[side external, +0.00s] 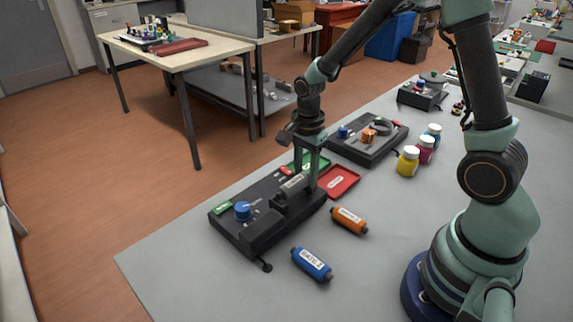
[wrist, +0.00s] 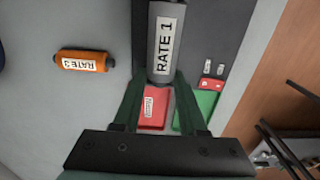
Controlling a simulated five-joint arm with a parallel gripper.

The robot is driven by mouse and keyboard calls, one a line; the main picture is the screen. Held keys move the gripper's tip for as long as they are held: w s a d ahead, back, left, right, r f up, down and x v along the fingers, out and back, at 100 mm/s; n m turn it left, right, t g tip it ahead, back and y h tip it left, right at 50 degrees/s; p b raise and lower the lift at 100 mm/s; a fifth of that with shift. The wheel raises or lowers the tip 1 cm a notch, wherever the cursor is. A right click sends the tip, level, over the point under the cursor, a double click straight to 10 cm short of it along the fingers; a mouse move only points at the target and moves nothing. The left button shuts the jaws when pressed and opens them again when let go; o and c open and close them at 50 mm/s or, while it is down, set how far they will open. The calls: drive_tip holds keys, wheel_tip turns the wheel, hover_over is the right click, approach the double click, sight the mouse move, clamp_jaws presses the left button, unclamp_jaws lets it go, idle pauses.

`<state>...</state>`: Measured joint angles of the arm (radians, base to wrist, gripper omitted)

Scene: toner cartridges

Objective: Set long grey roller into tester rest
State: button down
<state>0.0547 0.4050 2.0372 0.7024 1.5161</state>
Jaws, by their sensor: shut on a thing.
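My gripper (side external: 308,180) is shut on the grey roller (side external: 292,185), which carries a white label. In the wrist view the fingertips (wrist: 164,80) close on the near end of this roller (wrist: 164,45), and its label reads RATE 1. The roller lies level over the dark tester (side external: 262,238), lengthwise along its raised rest part. I cannot tell whether it touches the rest. The tester has a blue knob (side external: 242,210) and a green label at its left end. The rest beneath the roller is mostly hidden.
An orange roller (side external: 349,220) and a blue roller (side external: 312,264) lie on the table in front of the tester. A red tray (side external: 341,182) and a green tray (wrist: 196,110) lie beyond it. A second tester (side external: 365,145) and several small jars (side external: 408,161) stand farther back.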

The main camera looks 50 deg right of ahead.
drive_tip(key=shift+s+f, duration=0.15)
drive_tip(key=shift+f, duration=1.75)
idle(0.4)
drive_tip(key=shift+c, duration=1.9)
unclamp_jaws()
drive_tip(key=shift+d+r, duration=0.1)
drive_tip(key=shift+r, duration=2.3)
drive_tip(key=shift+r, duration=0.15)
drive_tip(key=s+a+r+n+t, duration=0.1)
drive_tip(key=s+r+n, duration=0.3)
drive_tip(key=r+n, duration=0.4)
drive_tip(key=s+a+r+n+t, duration=0.1)
drive_tip(key=s+r+n+t, duration=0.3)
drive_tip(key=r+n, duration=0.5)
drive_tip(key=shift+s+a+r+n+t, duration=0.15)
drive_tip(key=shift+s+r+n+t, duration=0.15)
drive_tip(key=shift+n, duration=0.2)
